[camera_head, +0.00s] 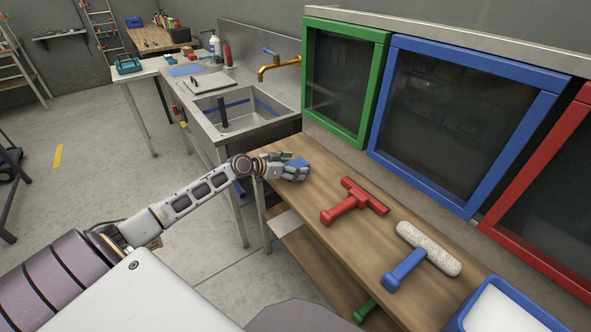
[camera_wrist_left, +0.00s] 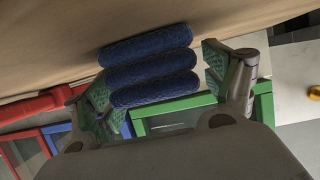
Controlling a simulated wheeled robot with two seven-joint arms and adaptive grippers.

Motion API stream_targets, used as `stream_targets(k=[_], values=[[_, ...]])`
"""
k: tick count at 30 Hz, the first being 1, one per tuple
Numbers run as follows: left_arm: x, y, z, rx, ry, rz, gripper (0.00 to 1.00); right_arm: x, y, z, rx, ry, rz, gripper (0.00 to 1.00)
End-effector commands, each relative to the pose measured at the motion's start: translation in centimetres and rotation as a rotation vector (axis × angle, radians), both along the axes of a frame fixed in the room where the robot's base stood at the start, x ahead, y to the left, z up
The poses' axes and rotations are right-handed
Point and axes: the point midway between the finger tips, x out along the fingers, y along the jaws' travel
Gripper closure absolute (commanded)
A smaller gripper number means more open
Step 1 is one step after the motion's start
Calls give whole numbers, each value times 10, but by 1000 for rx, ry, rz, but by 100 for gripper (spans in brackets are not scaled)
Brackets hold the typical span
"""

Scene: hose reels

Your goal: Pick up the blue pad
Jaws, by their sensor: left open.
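The blue pad (camera_wrist_left: 150,66) is dark blue with rounded, textured ridges. In the left wrist view it lies on the wooden surface between the two fingers of my left gripper (camera_wrist_left: 157,80). The fingers are apart, with green inner faces, and a gap shows between the pad and the right-hand finger. In the head view the pad (camera_head: 298,162) is a small blue patch at the far end of the wooden bench, partly hidden by my left gripper (camera_head: 296,172). My right gripper is not in view.
On the wooden bench (camera_head: 335,239) lie a red squeegee (camera_head: 345,204) and a blue-handled white roller (camera_head: 430,249), with a blue-rimmed tray (camera_head: 505,303) at the near end. Green, blue (camera_head: 463,125) and red framed panels stand behind. A sink (camera_head: 245,115) adjoins the far end.

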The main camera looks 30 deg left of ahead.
Motion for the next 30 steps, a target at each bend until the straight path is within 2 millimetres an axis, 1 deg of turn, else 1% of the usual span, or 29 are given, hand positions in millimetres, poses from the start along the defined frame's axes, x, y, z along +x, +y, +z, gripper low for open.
stream_targets(k=[4, 5, 16, 25, 30], values=[[0, 0, 0, 0, 0, 0, 16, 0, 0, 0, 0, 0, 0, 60], [0, 0, 0, 0, 0, 0, 17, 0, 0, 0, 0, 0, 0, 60], [0, 0, 0, 0, 0, 0, 65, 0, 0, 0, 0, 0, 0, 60], [0, 0, 2, 0, 0, 0, 65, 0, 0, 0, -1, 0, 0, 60], [0, 0, 11, 2, -1, -1, 65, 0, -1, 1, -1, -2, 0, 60]])
